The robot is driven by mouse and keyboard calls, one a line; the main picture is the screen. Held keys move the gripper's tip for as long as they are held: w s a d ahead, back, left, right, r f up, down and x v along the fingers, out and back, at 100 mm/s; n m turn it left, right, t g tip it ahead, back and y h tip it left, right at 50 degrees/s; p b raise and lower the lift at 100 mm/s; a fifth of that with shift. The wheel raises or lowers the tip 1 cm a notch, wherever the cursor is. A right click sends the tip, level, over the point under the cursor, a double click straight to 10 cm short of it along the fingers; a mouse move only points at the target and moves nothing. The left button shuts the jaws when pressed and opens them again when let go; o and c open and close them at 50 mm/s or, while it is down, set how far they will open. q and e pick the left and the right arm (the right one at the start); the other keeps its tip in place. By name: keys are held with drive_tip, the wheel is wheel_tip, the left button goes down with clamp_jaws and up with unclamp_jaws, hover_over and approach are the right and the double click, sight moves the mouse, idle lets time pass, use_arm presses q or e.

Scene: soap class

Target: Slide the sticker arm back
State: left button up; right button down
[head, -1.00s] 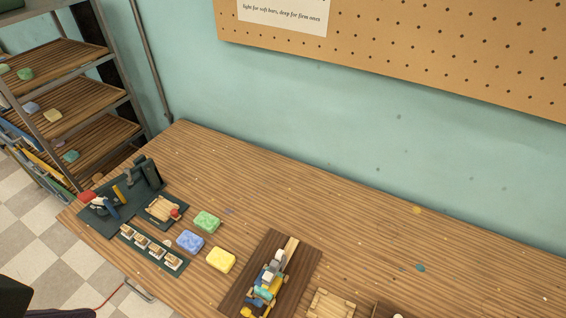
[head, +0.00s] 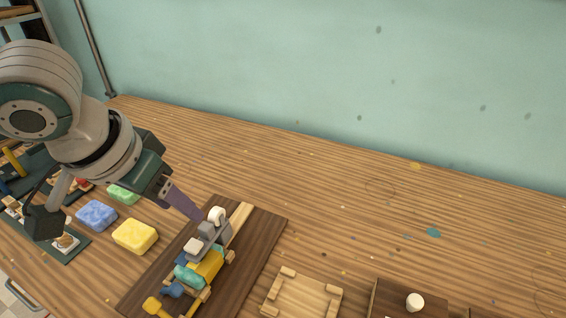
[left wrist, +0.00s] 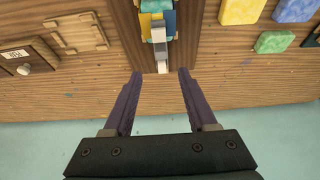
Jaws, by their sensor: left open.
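The sticker device stands on a dark wooden board (head: 255,262). Its grey sticker arm (head: 206,232) with a white roll (head: 216,214) sits over a yellow block (head: 206,268) and a teal piece (head: 188,276), along a pale wooden rail (head: 240,215). My left gripper (head: 195,212) reaches in from the left, its purple finger just beside the white roll. In the left wrist view the gripper (left wrist: 160,75) is open and empty, and the grey arm (left wrist: 160,48) with its white end lies between and beyond the fingertips. Contact is not visible. My right gripper is out of view.
Yellow (head: 135,236), blue (head: 97,215) and green (head: 123,194) soap bars lie left of the board. A pale wooden tray (head: 302,297) and a dark box with a white knob (head: 415,301) are to the right. The table's back area is clear.

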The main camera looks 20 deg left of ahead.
sight(204, 227)
use_arm(q)
drive_tip(key=b+x, duration=0.2)
drive_tip(key=x, duration=0.8)
drive_tip(key=shift+r, duration=0.1)
drive_tip(key=shift+s, duration=0.1)
drive_tip(key=shift+c, duration=0.3)
clamp_jaws()
idle(0.8)
